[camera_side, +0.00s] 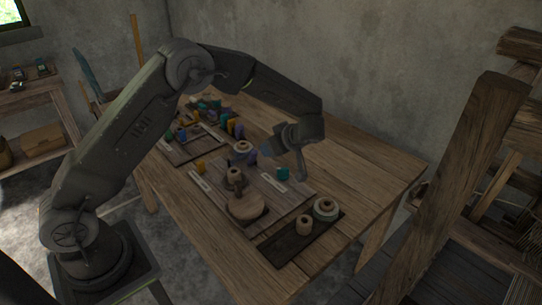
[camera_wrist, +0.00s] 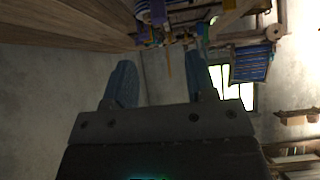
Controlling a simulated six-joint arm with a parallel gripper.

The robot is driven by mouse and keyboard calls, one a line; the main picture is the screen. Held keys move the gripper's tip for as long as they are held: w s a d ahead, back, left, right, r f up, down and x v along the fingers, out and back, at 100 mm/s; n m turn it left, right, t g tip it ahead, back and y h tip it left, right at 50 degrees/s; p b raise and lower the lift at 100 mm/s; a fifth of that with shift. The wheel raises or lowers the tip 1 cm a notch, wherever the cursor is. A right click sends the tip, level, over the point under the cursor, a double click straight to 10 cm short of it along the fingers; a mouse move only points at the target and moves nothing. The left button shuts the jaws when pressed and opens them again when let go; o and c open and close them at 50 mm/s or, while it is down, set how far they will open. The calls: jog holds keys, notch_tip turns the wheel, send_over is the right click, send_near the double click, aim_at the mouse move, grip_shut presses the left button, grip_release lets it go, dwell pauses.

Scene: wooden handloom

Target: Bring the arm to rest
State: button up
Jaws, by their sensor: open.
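My arm reaches over the wooden table (camera_side: 370,172) in the side view, with my gripper (camera_side: 282,165) above the board in the middle of the table. In the wrist view, my gripper (camera_wrist: 165,78) shows two blue-grey fingers spread wide with nothing between them. The wrist view looks across the room towards the wall and a window, with the table's edge (camera_wrist: 60,25) at the top left.
A dark tray (camera_side: 285,252) with spools stands at the table's front. A round wooden piece (camera_side: 246,206), spools and coloured thread lie on the boards. A loom frame (camera_side: 455,190) stands at right. The table's right back part is clear.

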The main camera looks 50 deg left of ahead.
jog(key=s+d+r+m+t+h, duration=0.25)
jog(key=s+r+m+h, duration=0.35)
jog(key=s+r, duration=0.7)
jog(key=s+d+r+m+t+h, duration=0.1)
jog(key=s+d+r+m, duration=0.1)
jog(key=s+m, duration=0.4)
jog(key=s+d+r+m+t+h, duration=0.2)
jog(key=s+d+r+m, duration=0.1)
jog(key=s, duration=0.7)
jog(key=d+m, duration=0.1)
jog(key=m, duration=0.1)
jog(key=shift+s+m+h, duration=0.2)
jog(key=shift+m+h, duration=0.1)
jog(key=shift+m, duration=0.1)
